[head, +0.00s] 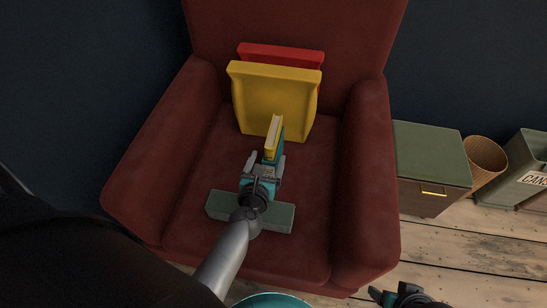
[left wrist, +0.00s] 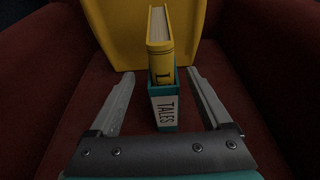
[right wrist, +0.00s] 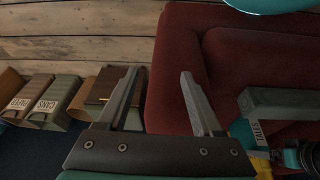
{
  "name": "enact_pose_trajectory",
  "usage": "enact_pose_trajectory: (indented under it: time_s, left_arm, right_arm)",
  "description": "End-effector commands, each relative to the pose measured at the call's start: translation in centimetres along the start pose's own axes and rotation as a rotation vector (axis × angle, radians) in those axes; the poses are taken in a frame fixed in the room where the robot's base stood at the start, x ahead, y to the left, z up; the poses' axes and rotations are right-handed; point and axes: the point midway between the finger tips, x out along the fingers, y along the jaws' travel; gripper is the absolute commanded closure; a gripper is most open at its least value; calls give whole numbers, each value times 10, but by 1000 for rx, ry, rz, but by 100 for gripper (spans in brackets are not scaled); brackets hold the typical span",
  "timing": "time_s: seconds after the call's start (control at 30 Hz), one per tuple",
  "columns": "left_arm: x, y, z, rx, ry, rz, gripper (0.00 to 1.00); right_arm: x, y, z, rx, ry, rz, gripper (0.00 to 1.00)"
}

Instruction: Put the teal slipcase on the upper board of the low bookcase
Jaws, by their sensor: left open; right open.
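The teal slipcase (head: 279,147) stands upright on the seat of a red armchair, with a yellow book (head: 272,137) rising out of its top. In the left wrist view the slipcase (left wrist: 165,112) shows a white label reading TALES. My left gripper (head: 266,167) is open, its fingers reaching along both sides of the slipcase with a gap on each side. My right gripper (right wrist: 158,85) is open and empty, apart from the chair; it also shows at the lower right of the head view (head: 402,296). The low bookcase is not recognisable in any view.
A yellow cushion-like block (head: 272,95) and a red one (head: 280,52) lean on the chair back (head: 300,25). A grey-green box (head: 220,206) lies at the seat front, under my left arm. A green-topped cabinet (head: 430,150), wicker basket (head: 487,155) and CANS bin (head: 530,160) stand right.

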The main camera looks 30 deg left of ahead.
Motion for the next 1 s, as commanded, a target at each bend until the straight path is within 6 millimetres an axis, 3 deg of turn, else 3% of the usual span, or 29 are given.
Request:
enact_pose_trajectory:
  time_s: [0.33,0.67,1.0]
  left_arm:
    - [43,-4,-1,1,-3,0,17]
    - [49,-3,0,0,-1,0,17]
    - [48,-3,0,1,-1,0,53]
  right_arm:
    - [-25,0,-11,2,42,1,33]
    - [-30,0,-13,3,47,2,33]
    - [-30,1,-13,3,47,2,33]
